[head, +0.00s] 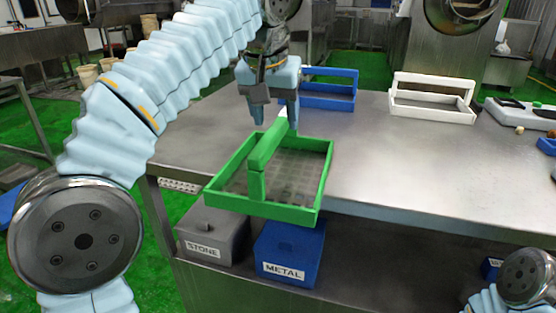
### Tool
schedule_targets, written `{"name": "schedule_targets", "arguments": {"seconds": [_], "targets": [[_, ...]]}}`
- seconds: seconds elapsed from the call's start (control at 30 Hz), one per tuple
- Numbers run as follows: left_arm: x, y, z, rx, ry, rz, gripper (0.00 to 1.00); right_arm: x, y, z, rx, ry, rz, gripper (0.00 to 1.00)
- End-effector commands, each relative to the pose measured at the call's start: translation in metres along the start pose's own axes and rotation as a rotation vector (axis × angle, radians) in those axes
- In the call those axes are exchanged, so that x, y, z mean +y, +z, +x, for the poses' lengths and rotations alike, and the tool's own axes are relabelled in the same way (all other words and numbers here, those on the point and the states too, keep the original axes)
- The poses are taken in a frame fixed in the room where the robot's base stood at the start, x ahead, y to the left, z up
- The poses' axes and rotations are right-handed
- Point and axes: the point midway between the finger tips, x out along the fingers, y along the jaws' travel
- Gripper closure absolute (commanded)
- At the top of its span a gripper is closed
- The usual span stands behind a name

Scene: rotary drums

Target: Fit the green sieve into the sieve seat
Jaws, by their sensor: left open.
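The green sieve (313,213) is a rectangular frame with a mesh floor and a raised handle bar across it. It is at the left front edge of the metal table, and its near side overhangs that edge. My left gripper (274,115) is open, pointing down just above and behind the sieve's handle. One finger is beside the handle's far end; I cannot tell whether it touches. I cannot pick out the sieve seat for certain. My right gripper is out of view; only part of my right arm shows at the bottom right.
A blue sieve (329,102) and a white sieve (432,118) stand at the back of the table (400,165). A grey scale-like device (515,112) is at the right. Below are a grey STONE box (212,228) and a blue METAL box (290,245). The table's middle is clear.

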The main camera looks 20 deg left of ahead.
Motion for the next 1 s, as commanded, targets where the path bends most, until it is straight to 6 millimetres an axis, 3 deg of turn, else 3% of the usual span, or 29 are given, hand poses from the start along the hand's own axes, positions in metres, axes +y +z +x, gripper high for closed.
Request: {"name": "schedule_targets", "arguments": {"seconds": [0.17, 0.43, 0.73, 0.77, 1.0], "targets": [[0.0, 0.0, 0.013, -0.001, 0.001, 0.001, 0.43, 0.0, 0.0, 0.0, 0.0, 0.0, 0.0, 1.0], [0.0, 0.0, 0.056, -0.002, 0.0, 0.0, 0.43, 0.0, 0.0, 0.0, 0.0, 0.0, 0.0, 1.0], [0.0, 0.0, 0.064, 0.0, 0.001, 0.0, 0.43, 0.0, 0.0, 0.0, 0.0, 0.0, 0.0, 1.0], [0.0, 0.0, 0.064, 0.0, 0.001, 0.0, 0.44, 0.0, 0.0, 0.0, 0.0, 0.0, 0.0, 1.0], [0.0, 0.0, 0.063, 0.0, 0.001, 0.0, 0.81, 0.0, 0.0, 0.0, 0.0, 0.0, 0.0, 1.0]]}}
